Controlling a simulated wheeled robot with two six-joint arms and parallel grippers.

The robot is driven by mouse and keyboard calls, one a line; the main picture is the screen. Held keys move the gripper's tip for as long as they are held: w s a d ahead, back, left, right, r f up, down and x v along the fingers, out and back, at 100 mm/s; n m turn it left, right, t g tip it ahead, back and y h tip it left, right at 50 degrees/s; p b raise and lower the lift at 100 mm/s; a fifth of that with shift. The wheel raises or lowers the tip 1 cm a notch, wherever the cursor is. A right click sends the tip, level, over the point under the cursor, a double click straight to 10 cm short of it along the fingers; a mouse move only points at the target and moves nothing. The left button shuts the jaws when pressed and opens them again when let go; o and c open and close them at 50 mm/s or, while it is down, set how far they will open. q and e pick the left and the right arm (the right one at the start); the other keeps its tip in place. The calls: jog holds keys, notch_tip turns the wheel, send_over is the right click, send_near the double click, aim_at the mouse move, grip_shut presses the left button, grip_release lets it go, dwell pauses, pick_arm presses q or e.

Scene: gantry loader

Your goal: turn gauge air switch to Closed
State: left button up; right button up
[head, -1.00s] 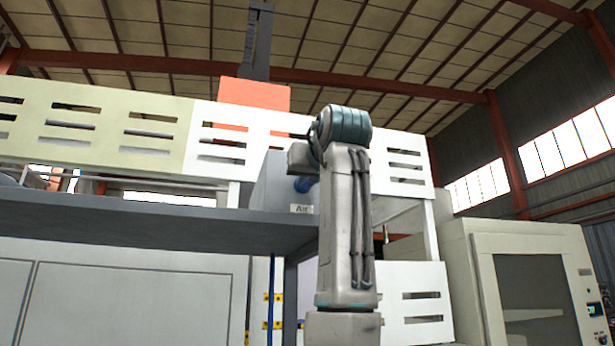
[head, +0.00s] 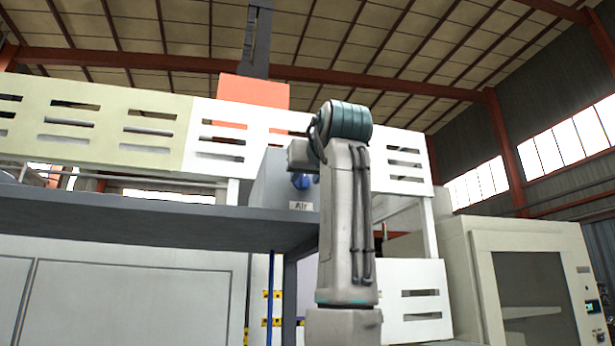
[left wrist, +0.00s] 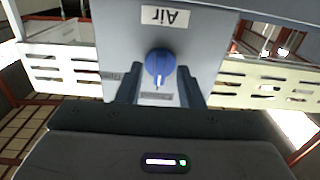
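The air switch is a blue rotary knob (left wrist: 159,66) on a grey box (left wrist: 208,45); its "Air" label (left wrist: 165,16) appears upside down in the left wrist view. A second small label (left wrist: 156,96) there is too blurred to read. In the head view the knob (head: 301,181) shows just above its "Air" label (head: 301,206), partly behind my arm. My left gripper (left wrist: 158,72) is open, with one dark finger on each side of the knob and visible gaps between. The knob's exact setting cannot be told. My right gripper is not in view.
A grey shelf or beam (head: 150,212) runs from the left below the box. White slotted panels (head: 222,140) stand behind. A beige cabinet with a dark window (head: 530,290) stands at the right.

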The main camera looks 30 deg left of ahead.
pick_arm(q)
jog(key=b+v, duration=0.3)
jog(key=v, duration=0.7)
jog(key=shift+s+d+b, duration=0.2)
jog(key=shift+b, duration=0.2)
jog(key=shift+f, duration=0.1)
